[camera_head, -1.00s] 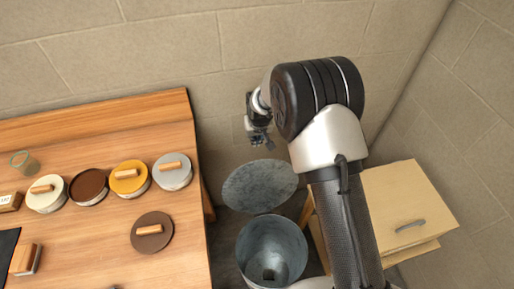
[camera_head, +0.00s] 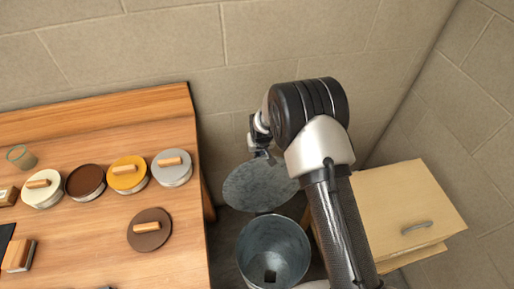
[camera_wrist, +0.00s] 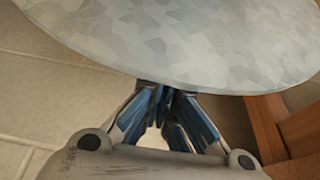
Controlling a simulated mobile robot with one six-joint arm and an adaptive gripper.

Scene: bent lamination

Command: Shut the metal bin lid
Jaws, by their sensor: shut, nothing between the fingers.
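The metal bin (camera_head: 272,250) stands on the floor right of the table, its mouth uncovered and something small and dark at its bottom. Its round grey lid (camera_head: 258,187) is raised at the far side of the bin, tilted up. My gripper (camera_head: 262,153) is shut and empty at the lid's upper edge, on its far side. In the wrist view the lid (camera_wrist: 190,40) fills the top, and my gripper's fingers (camera_wrist: 165,95) are together close to its rim. I cannot tell whether they touch it.
The wooden table (camera_head: 90,240) at left holds several round lidded pots, among them a grey one (camera_head: 171,168), a loose brown lid (camera_head: 150,230) and a glass (camera_head: 21,157). A light wooden cabinet (camera_head: 405,205) stands at right. A stone wall (camera_head: 290,40) is close behind.

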